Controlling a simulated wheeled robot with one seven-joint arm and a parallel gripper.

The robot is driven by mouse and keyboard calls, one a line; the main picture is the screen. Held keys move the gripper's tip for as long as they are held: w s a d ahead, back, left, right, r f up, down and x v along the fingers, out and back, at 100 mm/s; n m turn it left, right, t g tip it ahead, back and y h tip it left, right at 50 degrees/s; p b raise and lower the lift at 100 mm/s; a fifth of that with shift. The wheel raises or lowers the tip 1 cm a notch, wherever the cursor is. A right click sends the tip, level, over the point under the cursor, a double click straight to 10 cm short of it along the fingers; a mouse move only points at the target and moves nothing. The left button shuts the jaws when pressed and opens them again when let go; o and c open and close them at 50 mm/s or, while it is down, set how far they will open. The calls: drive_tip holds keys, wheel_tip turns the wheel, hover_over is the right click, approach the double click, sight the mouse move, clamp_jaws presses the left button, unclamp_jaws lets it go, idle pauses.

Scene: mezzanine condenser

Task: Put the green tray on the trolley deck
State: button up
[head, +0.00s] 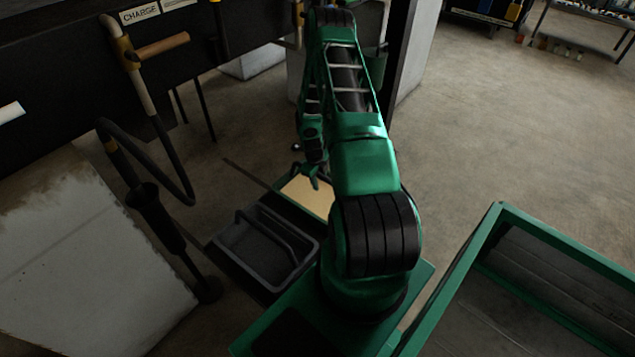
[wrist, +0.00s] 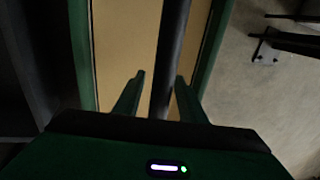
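The green tray (head: 306,196) has a green rim and a tan inside. In the head view it lies low, beside a dark grey basket, partly hidden by my arm. In the wrist view its tan floor (wrist: 122,50) fills the middle between green side rims. A dark bar (wrist: 175,40), seemingly the tray's handle, runs over it. My gripper (head: 314,182) is over the tray. In the wrist view my gripper (wrist: 160,78) is open, with the bar between its fingers and a gap on the left side. A green-framed structure (head: 555,238) at the lower right may be the trolley; I cannot tell for sure.
The dark grey basket (head: 228,262) with a raised handle stands left of the tray. A black hose (head: 160,165) hangs from a dark counter at the left, near a pale slanted panel (head: 60,250). Open concrete floor (head: 490,130) lies at the right. A dark post (head: 393,70) stands behind my arm.

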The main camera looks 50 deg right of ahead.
drive_tip(key=s+a+r+n, duration=0.3)
drive_tip(key=a+r+n, duration=0.15)
drive_tip(key=r, duration=0.85)
drive_tip(key=s+a+r+n, duration=0.3)
drive_tip(key=r+n, duration=0.2)
drive_tip(key=r, duration=0.8)
drive_tip(key=s+a+r+n, duration=0.2)
drive_tip(key=a+r+n, duration=0.15)
drive_tip(key=r, duration=0.95)
drive_tip(key=s+a+r+n+y, duration=0.1)
drive_tip(key=s+a+r+n, duration=0.5)
drive_tip(key=s, duration=0.3)
drive_tip(key=s+a+r+n+y, duration=0.1)
drive_tip(key=s+a+r+n, duration=0.5)
drive_tip(key=s+a+n, duration=0.2)
drive_tip(key=shift+s+a+n, duration=0.4)
drive_tip(key=shift+s+n, duration=0.4)
drive_tip(key=shift+s, duration=0.45)
